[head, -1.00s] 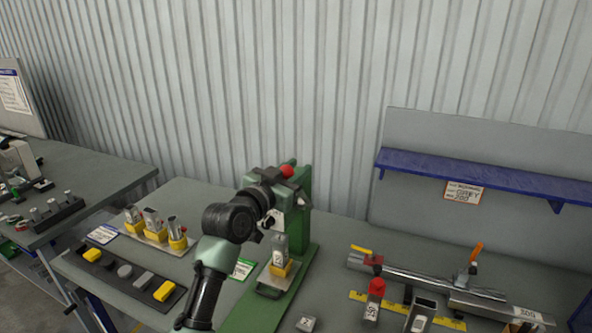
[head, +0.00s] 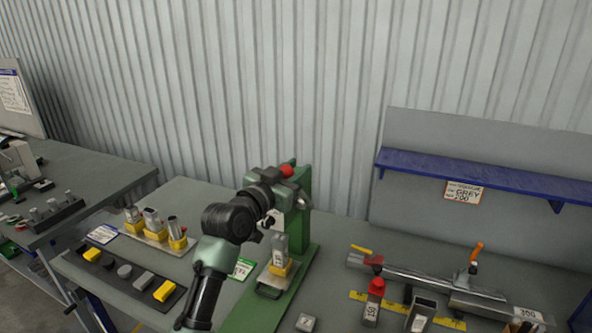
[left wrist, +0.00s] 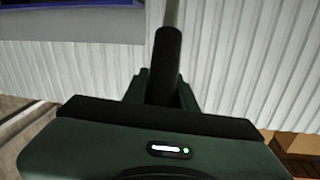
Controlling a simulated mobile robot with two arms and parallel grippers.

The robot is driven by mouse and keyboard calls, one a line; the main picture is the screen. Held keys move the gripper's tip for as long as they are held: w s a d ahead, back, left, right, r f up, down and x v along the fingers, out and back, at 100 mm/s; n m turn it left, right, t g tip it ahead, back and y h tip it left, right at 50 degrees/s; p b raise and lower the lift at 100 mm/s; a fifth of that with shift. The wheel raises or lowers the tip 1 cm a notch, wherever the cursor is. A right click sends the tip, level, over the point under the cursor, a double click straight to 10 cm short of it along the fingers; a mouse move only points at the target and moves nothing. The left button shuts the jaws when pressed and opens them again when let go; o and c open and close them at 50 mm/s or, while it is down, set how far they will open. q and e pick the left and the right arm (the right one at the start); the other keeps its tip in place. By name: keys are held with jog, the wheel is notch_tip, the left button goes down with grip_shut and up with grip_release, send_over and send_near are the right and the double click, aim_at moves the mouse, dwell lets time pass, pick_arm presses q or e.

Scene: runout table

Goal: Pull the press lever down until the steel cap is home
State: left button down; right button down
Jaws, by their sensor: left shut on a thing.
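The green arbor press (head: 302,210) stands at the middle of the table. Its lever has a red knob (head: 286,171). My left gripper (head: 281,180) is at the lever, beside and below the knob, and is shut on it. In the left wrist view, the lever's black grip (left wrist: 166,62) rises from behind my gripper's dark body. Under the press, a grey steel part (head: 280,246) stands upright in a yellow base (head: 281,268). I cannot make out the steel cap apart from this part, nor how deep it sits. My right gripper is not in view.
A tray (head: 158,236) with several steel parts in yellow bases and a dark strip of pieces (head: 125,271) lie at the left. A rail with clamps (head: 420,280) is at the right. A blue shelf (head: 480,178) hangs behind. My left arm covers part of the table.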

pick_arm(q)
jog(key=s+a+f+m+t+h+b, duration=0.1)
jog(key=s+f+t+h+b, duration=0.3)
jog(key=b, duration=2.1)
jog(key=shift+s+a+f+m+t, duration=0.3)
jog(key=shift+s+a+f+t, duration=0.55)
jog(key=shift+s+f, duration=1.75)
jog(key=shift+w+d+f, duration=0.1)
jog(key=shift+w+f, duration=0.55)
jog(key=shift+w, duration=0.05)
jog(key=c, duration=1.1)
grip_release()
jog(key=b+v, duration=0.2)
jog(key=v, duration=0.6)
